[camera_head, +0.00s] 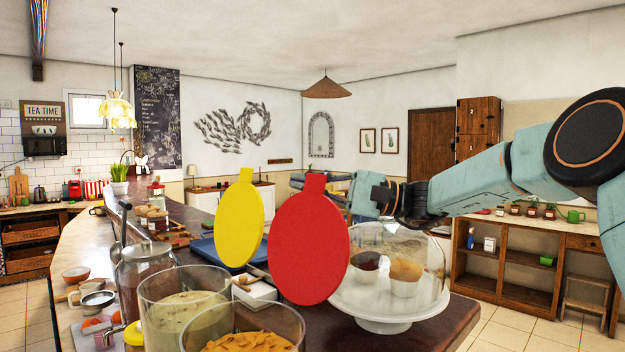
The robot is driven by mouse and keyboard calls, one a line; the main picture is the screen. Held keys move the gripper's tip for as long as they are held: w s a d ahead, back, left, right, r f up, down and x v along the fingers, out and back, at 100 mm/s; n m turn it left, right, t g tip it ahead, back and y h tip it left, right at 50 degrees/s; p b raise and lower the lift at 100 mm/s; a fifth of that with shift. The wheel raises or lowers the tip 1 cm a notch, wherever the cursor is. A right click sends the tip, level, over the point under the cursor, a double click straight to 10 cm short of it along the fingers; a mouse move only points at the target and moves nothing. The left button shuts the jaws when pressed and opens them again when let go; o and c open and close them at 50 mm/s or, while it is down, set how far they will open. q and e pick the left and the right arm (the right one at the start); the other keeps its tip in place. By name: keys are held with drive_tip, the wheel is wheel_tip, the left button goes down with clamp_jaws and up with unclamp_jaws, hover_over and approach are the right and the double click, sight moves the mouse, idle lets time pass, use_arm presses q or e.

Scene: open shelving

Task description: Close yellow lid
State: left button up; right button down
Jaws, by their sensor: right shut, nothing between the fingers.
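The yellow lid (240,222) is a round disc with a small tab on top, standing upright and open near the middle of the counter. A similar red lid (308,248) stands upright to its right and nearer to me. My right gripper (298,182) comes in from the right at the height of the lids' tabs. It is shut and empty, and its fingers pass behind the red lid's tab, which hides part of them. The fingertips point towards the yellow lid, with a gap between them. What the lids are fixed to is mostly hidden. My left gripper is not in view.
Glass containers (185,305) with food stand in front of the lids, one holding orange pieces (250,342). A white cake stand (388,310) with a glass dome is close on the right, below my right arm. A blue tray (203,246) lies behind.

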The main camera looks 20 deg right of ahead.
sight(251, 171)
drive_tip(key=x, duration=0.2)
drive_tip(key=p+x, duration=0.1)
drive_tip(key=x, duration=0.1)
drive_tip(key=s+x, duration=0.1)
drive_tip(key=x, duration=0.2)
drive_tip(key=shift+a, duration=0.2)
drive_tip(key=shift+d, duration=0.25)
drive_tip(key=shift+w+d, duration=0.2)
drive_tip(key=shift+d, duration=0.15)
drive_tip(key=shift+a, duration=0.45)
drive_tip(key=shift+s+a+r+n+g+b, duration=0.1)
drive_tip(key=shift+a+n+g+b, duration=0.1)
drive_tip(key=shift+a, duration=0.2)
drive_tip(key=shift+s+a+r+n+g+b, duration=0.1)
drive_tip(key=shift+a+r+n, duration=0.1)
drive_tip(key=shift+a, duration=0.2)
drive_tip(key=shift+s+a+h, duration=0.15)
drive_tip(key=shift+h, duration=0.25)
drive_tip(key=shift+s+r, duration=0.1)
drive_tip(key=shift+s, duration=0.05)
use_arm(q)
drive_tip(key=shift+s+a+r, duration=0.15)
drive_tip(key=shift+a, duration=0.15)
